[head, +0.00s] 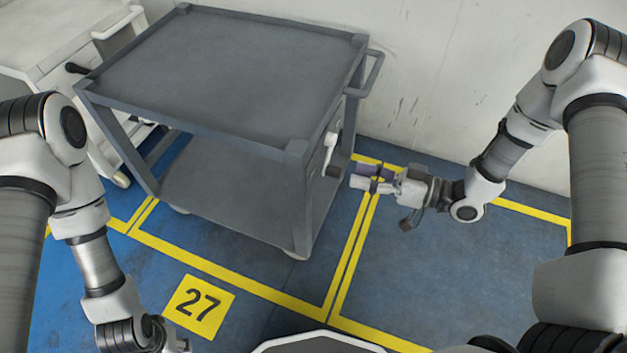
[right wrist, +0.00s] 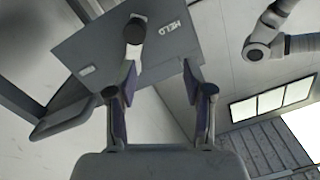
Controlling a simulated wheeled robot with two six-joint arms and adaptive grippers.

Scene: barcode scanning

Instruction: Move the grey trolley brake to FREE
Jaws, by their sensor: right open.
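The grey trolley (head: 225,75) stands on the blue floor, with its brake plate on its right side. The brake lever has a dark knob (head: 338,166) and a pale pivot in the head view. In the right wrist view the knob (right wrist: 135,30) sits near the plate (right wrist: 165,50), which carries an upside-down "HELD" label (right wrist: 171,28) and a second pale mark too small to read. My right gripper (head: 364,176) is open and empty, just right of the lever. In its wrist view its fingertips (right wrist: 160,70) are spread, the left one close to the lever. My left gripper (head: 177,345) is cut off by the bottom edge.
A white trolley (head: 40,40) with a dark handle stands at the back left. A pale wall (head: 470,70) is behind. Yellow lines mark floor bays, with a yellow "27" sign (head: 199,306) in front. The floor bay (head: 460,270) at the right is clear.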

